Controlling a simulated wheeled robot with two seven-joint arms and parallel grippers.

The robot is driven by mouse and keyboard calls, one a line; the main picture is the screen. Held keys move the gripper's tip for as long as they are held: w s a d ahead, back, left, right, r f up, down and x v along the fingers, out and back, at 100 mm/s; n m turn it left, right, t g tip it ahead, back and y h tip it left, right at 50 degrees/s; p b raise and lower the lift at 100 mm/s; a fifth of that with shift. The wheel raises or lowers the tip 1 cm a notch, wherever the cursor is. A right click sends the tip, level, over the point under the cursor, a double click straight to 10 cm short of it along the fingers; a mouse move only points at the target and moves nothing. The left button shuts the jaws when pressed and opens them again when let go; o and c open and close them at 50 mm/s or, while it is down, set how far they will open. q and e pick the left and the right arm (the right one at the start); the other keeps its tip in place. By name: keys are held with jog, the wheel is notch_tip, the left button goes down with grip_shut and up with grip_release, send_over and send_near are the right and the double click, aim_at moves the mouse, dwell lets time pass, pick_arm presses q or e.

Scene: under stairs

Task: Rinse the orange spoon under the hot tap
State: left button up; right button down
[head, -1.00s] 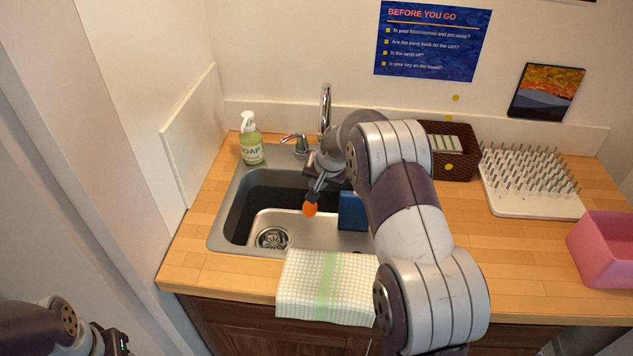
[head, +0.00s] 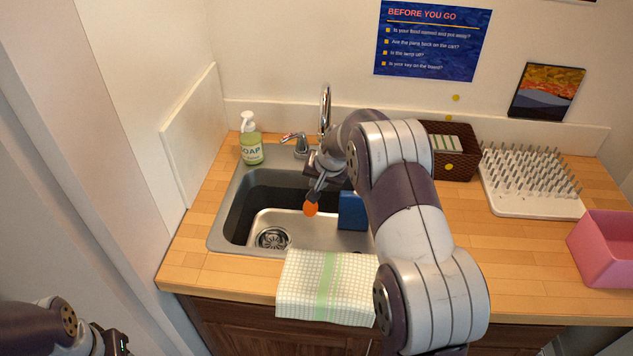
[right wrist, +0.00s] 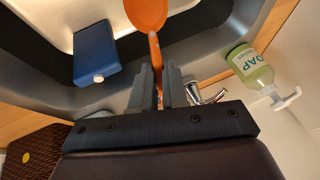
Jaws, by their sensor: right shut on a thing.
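The orange spoon (head: 311,209) hangs over the sink (head: 232,218), its bowl pointing down. My right gripper (head: 318,190) is shut on its handle. In the right wrist view the spoon (right wrist: 147,14) runs out from between the fingers of my right gripper (right wrist: 161,78). The chrome spout (head: 325,98) rises behind the sink, partly hidden by my right arm. A lever tap (head: 300,146) with a red mark stands left of the spout and also shows in the right wrist view (right wrist: 208,95). I see no water stream. My left arm shows at the bottom left; its fingers are out of frame.
A blue block-like item (head: 352,212) is at the sink's right side. A soap bottle (head: 251,140) stands behind the sink's left corner. A checked towel (head: 305,290) hangs over the front edge. A basket (head: 462,165), drying rack (head: 520,206) and pink bin (head: 608,252) are right.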

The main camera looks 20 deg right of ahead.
dwell(0.3)
jog(key=shift+d+b, duration=0.3)
jog(key=shift+d, duration=0.25)
jog(key=shift+s, duration=0.1)
jog(key=s+b, duration=0.4)
jog(key=s, duration=0.4)
jog(key=shift+a, duration=0.1)
dwell(1.0)
